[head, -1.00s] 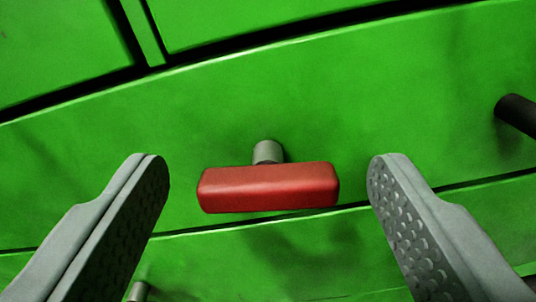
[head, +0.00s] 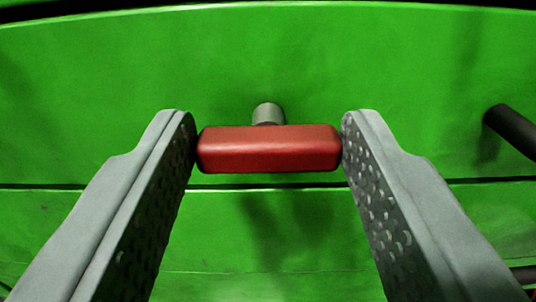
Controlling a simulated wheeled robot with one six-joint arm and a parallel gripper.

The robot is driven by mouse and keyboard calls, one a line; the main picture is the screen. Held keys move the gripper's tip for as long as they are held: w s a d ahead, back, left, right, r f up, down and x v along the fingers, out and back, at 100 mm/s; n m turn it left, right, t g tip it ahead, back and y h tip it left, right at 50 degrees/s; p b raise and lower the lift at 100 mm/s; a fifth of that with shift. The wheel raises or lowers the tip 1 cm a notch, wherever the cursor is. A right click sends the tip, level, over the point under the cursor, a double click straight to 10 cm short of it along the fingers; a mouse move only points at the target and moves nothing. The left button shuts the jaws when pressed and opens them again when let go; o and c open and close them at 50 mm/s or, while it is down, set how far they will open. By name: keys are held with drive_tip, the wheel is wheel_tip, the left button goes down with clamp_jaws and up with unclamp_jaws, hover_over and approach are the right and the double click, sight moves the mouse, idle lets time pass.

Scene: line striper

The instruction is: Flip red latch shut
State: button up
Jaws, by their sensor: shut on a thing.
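The red latch (head: 268,150) is a rounded red bar lying horizontally across the middle of the head view. It is mounted on a short grey post (head: 268,114) that comes out of a green panel. My gripper (head: 268,140) has one grey textured finger at each end of the bar. The fingers are shut on the bar's two ends, near their tips. The back of the latch and most of the post are hidden behind the bar.
The green panel (head: 130,75) fills the view, with a dark seam (head: 480,181) running across it below the latch. A black rod (head: 510,131) sticks out at the right. Another dark piece (head: 525,274) shows at the lower right edge.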

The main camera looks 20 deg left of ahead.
drive_tip(key=shift+c, duration=0.2)
drive_tip(key=o, duration=1)
drive_tip(key=shift+s, duration=0.1)
drive_tip(key=v, duration=1.7)
drive_tip(key=shift+s+d+r, duration=0.1)
drive_tip(key=shift+r, duration=0.05)
